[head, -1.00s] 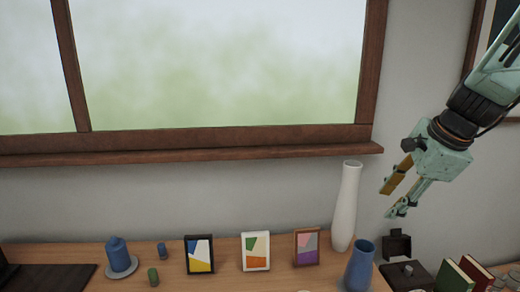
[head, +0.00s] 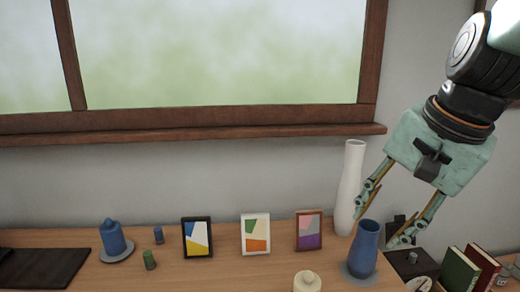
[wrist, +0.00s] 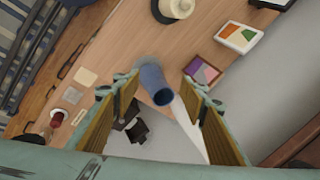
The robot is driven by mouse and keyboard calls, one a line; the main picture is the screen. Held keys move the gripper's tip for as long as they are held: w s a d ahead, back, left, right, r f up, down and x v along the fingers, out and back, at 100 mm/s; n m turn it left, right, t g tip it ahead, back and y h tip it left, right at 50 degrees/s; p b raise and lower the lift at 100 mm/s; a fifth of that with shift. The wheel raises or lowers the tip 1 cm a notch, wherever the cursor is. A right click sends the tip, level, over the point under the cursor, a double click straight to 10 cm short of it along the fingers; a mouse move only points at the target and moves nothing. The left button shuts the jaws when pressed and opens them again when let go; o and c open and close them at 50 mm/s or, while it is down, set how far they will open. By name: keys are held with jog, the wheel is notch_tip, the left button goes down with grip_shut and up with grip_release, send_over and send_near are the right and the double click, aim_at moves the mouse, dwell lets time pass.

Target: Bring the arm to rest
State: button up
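My gripper (head: 384,220) is open and empty, at the right of the head view, with its fingers pointing down and left. The blue vase (head: 362,252) stands upright on a grey round coaster (head: 358,278), just below and left of the fingertips. In the wrist view both finger pads show spread apart, and the blue vase (wrist: 153,84) appears between them, beyond the tips. I see no contact with it. The tall white vase (head: 349,185) stands behind the blue one, partly overlapped by a finger in the head view.
Three picture frames (head: 255,234) stand in a row on the wooden surface (head: 170,277). A cream lidded pot (head: 306,282) is in front. A green book (head: 458,272) stands at right. Space above the surface is clear.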

jog(key=s+a+f+n+b, duration=0.1)
jog(key=s+f+n+b, duration=0.1)
jog(key=s, duration=0.4)
jog(key=s+a+f+n+h+b, duration=0.1)
jog(key=s+f+n+b, duration=0.1)
jog(key=s+n, duration=0.2)
jog(key=s+f+n+b, duration=0.2)
jog(key=s+f+n, duration=0.1)
jog(key=s, duration=0.6)
jog(key=shift+a+n, duration=0.4)
